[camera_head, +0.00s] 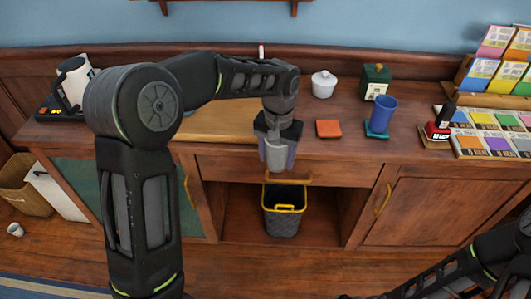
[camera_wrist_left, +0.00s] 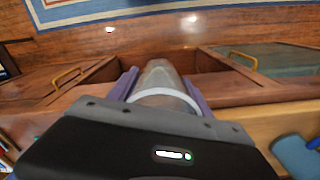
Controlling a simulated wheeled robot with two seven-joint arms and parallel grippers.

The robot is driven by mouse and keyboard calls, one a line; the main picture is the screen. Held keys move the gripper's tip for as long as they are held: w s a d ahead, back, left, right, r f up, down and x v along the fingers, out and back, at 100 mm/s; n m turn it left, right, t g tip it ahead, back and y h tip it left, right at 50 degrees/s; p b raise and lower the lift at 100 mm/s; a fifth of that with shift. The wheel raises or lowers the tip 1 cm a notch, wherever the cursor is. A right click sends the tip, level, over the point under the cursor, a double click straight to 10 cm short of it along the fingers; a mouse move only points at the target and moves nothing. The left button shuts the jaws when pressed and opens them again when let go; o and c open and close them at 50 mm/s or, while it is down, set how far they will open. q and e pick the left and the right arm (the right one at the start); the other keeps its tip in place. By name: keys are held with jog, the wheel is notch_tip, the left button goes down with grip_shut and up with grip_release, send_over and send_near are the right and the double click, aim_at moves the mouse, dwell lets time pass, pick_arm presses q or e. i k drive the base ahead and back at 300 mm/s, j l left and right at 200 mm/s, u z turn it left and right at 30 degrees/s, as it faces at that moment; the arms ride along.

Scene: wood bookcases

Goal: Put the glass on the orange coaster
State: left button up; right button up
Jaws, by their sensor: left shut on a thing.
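My left gripper (camera_head: 277,155) is shut on the glass (camera_head: 276,156), a clear greyish tumbler, in front of the cabinet's top edge. The glass (camera_wrist_left: 158,84) also shows between the purple fingers of my left gripper (camera_wrist_left: 160,85) in the left wrist view. The orange coaster (camera_head: 328,128) lies flat and bare on the cabinet top, to the right of the gripper and a little farther back. Of my right arm, only dark links show at the lower right of the head view; its gripper cannot be made out.
A blue cup (camera_head: 381,115) stands on a teal coaster (camera_head: 376,133) to the right of the orange coaster. Behind are a white lidded pot (camera_head: 323,84) and a green box (camera_head: 375,80). A dark bin (camera_head: 283,222) stands in the open bay below the glass.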

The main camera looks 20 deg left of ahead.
aim_at(329, 127)
jog(key=z, duration=1.8)
jog(key=k+j, duration=0.1)
jog(key=j, duration=1.05)
jog(key=k+j, duration=0.15)
jog(key=j, duration=0.4)
